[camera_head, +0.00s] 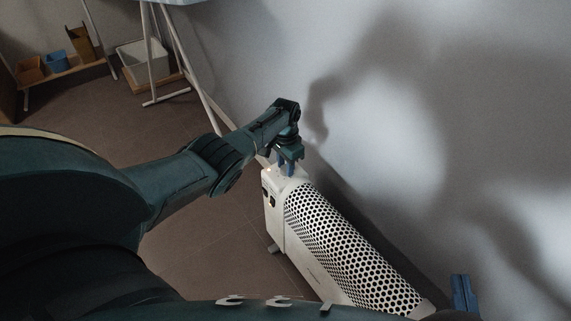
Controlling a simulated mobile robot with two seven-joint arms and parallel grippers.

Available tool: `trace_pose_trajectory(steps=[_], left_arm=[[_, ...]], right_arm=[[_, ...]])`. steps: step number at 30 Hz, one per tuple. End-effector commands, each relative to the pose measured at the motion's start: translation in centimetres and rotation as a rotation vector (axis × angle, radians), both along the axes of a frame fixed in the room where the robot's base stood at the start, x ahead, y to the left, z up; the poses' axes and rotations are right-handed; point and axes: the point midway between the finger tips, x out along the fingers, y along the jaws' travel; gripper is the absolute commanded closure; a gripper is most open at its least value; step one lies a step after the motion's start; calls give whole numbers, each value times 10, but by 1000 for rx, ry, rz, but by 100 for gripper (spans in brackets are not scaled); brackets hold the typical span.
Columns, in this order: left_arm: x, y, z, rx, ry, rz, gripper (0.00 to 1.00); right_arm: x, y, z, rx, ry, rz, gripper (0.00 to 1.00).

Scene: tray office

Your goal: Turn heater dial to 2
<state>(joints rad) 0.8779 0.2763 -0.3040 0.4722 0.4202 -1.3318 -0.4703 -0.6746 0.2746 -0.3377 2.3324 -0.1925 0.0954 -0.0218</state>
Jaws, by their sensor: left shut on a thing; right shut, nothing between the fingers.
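The white heater (338,246) stands on the floor along the wall, with a perforated top grille and a control end facing left. A small orange light and dark switches show on that end. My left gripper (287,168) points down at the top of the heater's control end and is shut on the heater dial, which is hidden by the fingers. The dial's markings cannot be read. My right gripper (463,293) is at the lower right edge, near the wall and beyond the heater's near end. It is shut and empty.
A white-legged table (158,50) stands at the back against the wall. A low shelf with a blue bin (55,62) and brown boxes is at the far left. A pale bin (140,62) sits beside it. The brown floor left of the heater is clear.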

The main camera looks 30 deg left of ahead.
Motion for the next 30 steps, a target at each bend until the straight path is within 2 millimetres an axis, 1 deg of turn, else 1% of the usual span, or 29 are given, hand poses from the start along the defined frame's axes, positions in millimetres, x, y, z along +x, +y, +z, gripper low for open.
trace_pose_trajectory(steps=[6,18,19,26,30], left_arm=[[0,0,0,0,-1,-36,93],[0,0,0,0,-1,-39,93],[0,0,0,-1,-2,-39,68],[0,0,0,0,-1,-39,49],[0,0,0,0,-1,-38,48]], right_arm=[[0,0,1,0,-4,-1,100],[1,0,4,2,-8,-1,100],[1,0,4,2,-8,-1,100],[1,0,4,1,-7,-1,100],[1,0,3,1,-7,0,100]])
